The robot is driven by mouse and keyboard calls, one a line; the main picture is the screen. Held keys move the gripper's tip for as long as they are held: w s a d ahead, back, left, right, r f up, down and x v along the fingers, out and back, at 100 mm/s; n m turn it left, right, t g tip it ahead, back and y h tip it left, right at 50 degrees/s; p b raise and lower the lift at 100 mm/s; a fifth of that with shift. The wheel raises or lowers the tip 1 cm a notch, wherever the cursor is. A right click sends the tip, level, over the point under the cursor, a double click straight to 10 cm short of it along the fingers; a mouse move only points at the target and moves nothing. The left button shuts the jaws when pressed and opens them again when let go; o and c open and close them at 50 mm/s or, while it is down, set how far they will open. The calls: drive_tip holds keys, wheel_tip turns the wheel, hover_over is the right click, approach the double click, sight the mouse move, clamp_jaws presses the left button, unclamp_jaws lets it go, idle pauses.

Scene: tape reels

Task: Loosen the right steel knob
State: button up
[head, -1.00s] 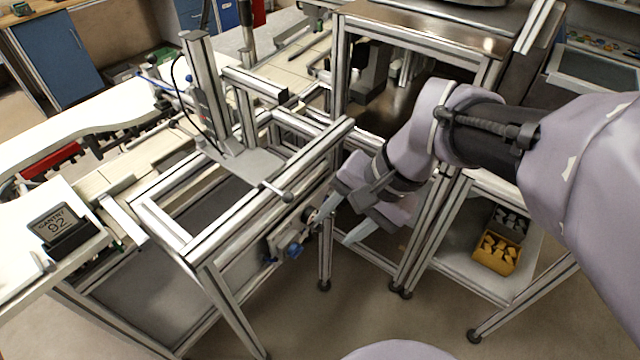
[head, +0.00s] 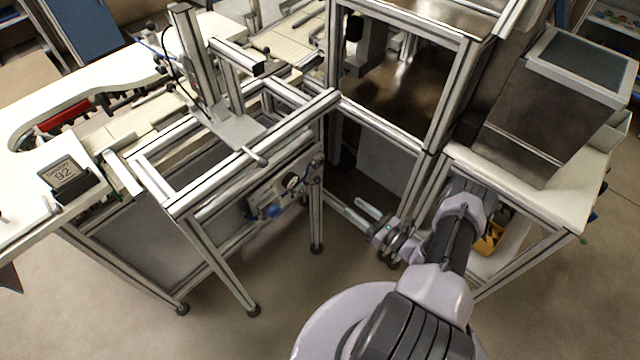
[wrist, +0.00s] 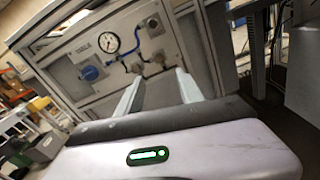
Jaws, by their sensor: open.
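A grey panel (head: 284,192) sits on the front of the aluminium frame, with a round gauge (head: 291,181) and a blue knob (head: 272,211). The wrist view shows the panel closer, with the gauge (wrist: 104,42), the blue knob (wrist: 90,73) and blue tubing. A small dark-and-metal knob-like part (wrist: 153,25) is at its upper right; I cannot tell for sure whether it is the right steel knob. My gripper (head: 350,204) is open and empty, right of the panel and apart from it. In the wrist view its fingers (wrist: 160,76) point towards the panel's lower right.
Frame legs (head: 316,215) stand between my gripper and the panel's right side. A taller machine frame (head: 432,150) rises behind my gripper. A yellow bin (head: 490,240) is partly hidden behind my arm. Floor in front of the panel is clear.

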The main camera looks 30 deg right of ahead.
sight(319, 182)
drive_tip(key=b+x, duration=0.2)
drive_tip(key=x, duration=1.1)
drive_tip(key=shift+w+a+f, duration=0.15)
drive_tip(key=shift+w, duration=0.1)
drive_tip(key=shift+w+a, duration=0.1)
drive_tip(key=shift+w, duration=0.4)
clamp_jaws()
